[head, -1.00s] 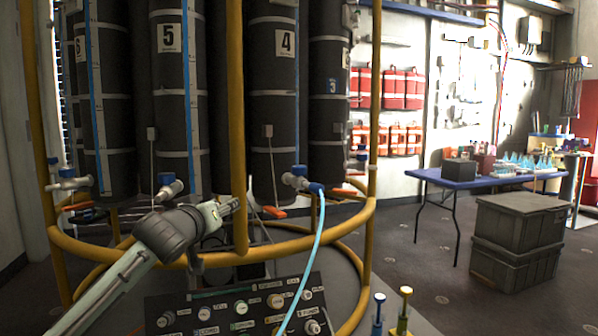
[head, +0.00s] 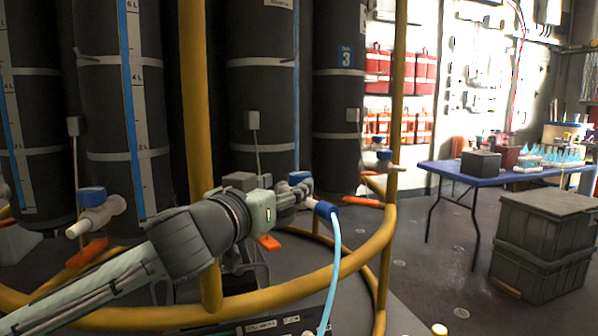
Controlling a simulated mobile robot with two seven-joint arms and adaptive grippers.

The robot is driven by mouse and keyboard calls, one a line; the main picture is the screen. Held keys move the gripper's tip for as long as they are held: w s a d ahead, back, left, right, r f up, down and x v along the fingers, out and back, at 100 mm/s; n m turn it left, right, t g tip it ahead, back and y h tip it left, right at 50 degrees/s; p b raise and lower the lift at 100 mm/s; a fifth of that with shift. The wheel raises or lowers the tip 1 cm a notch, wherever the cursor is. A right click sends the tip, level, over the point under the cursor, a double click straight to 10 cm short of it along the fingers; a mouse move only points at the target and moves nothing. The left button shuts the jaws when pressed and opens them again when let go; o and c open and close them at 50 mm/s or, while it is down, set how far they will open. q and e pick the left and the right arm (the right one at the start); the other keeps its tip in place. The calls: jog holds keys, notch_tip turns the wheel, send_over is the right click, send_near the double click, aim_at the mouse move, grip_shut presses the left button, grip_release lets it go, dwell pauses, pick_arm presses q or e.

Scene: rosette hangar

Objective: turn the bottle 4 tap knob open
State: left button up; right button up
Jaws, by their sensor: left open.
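Bottle 4 (head: 262,100), a tall dark cylinder, stands at the centre; its number plate is cut off at the top. Its tap has a blue knob (head: 299,177) low on the front. A blue fitting (head: 325,209) with a light-blue hose (head: 333,260) sits just right of the tap. My left gripper (head: 297,195) comes in from the lower left with its fingers at the tap, just below the knob. It is open. The fingers overlap the tap body, so I cannot tell whether they touch it. My right gripper is not in view.
A yellow frame surrounds the bottles, with an upright post (head: 193,100) left of bottle 4 and a curved rail (head: 345,265) below. A neighbouring tap (head: 97,212) is at left. A blue table (head: 455,172) and grey crates (head: 543,245) stand at right.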

aim_at(295, 178)
pick_arm(q)
jog(key=p+x, duration=0.1)
jog(key=x, duration=0.6)
jog(key=shift+d, duration=0.1)
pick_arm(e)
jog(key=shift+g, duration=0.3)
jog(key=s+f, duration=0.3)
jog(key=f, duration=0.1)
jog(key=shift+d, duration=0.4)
pick_arm(q)
jog(key=c, duration=1.2)
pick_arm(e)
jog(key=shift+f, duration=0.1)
